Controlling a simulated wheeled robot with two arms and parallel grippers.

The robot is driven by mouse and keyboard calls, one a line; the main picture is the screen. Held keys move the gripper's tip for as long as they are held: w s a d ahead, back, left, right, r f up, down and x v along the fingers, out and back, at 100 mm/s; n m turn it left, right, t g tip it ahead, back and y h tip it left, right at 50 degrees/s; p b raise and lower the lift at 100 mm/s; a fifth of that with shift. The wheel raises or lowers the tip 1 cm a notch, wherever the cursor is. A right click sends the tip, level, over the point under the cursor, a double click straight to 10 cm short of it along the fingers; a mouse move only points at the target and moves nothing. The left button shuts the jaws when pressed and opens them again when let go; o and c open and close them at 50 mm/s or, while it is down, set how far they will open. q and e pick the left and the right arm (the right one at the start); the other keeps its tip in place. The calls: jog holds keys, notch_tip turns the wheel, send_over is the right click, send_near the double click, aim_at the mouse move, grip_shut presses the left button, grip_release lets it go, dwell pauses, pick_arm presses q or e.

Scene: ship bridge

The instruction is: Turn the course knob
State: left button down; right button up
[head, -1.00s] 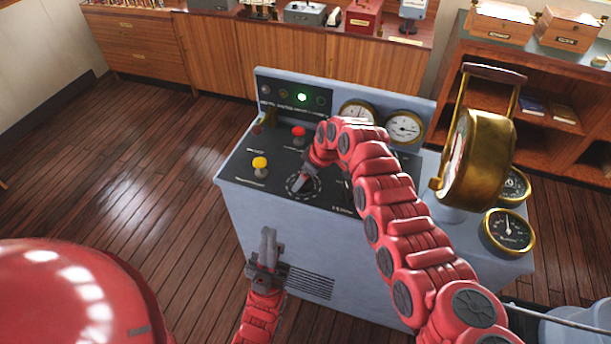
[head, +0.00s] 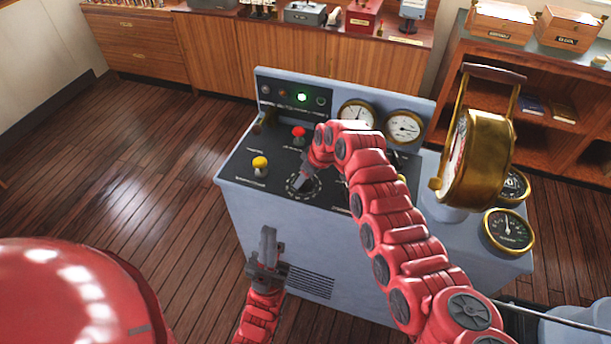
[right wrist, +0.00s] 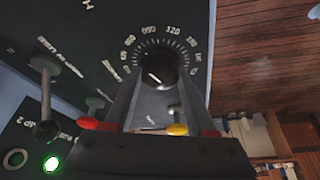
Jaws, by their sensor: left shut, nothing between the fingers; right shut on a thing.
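The course knob is a round black knob with a white line, inside a ring of white numbers. It shows in the right wrist view (right wrist: 159,70), between the fingertips of my right gripper (right wrist: 158,85), which is shut on it. In the head view the numbered dial (head: 303,187) sits at the front of the console's black panel, and my right gripper (head: 305,180) comes down on it and largely hides the knob. My left gripper (head: 267,255) is shut and empty, pointing up in front of the console's front face.
The grey console (head: 245,205) also carries a yellow-topped lever (head: 260,165), a red-topped lever (head: 299,133), a lit green lamp (head: 302,97) and several gauges. A large brass telegraph (head: 478,155) stands at its right. Wooden floor is clear at left.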

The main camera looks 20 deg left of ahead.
jog(key=shift+s+f+m+t+b, duration=0.15)
jog(key=shift+m+t+b, duration=0.2)
jog(key=shift+m, duration=0.65)
jog(key=shift+m+t+h+b, duration=0.5)
jog(key=shift+m+b, duration=0.45)
jog(key=shift+m, duration=0.45)
jog(key=shift+a, duration=0.1)
jog(key=o, duration=1.4)
jog(key=shift+c, duration=0.2)
jog(key=shift+r, duration=0.2)
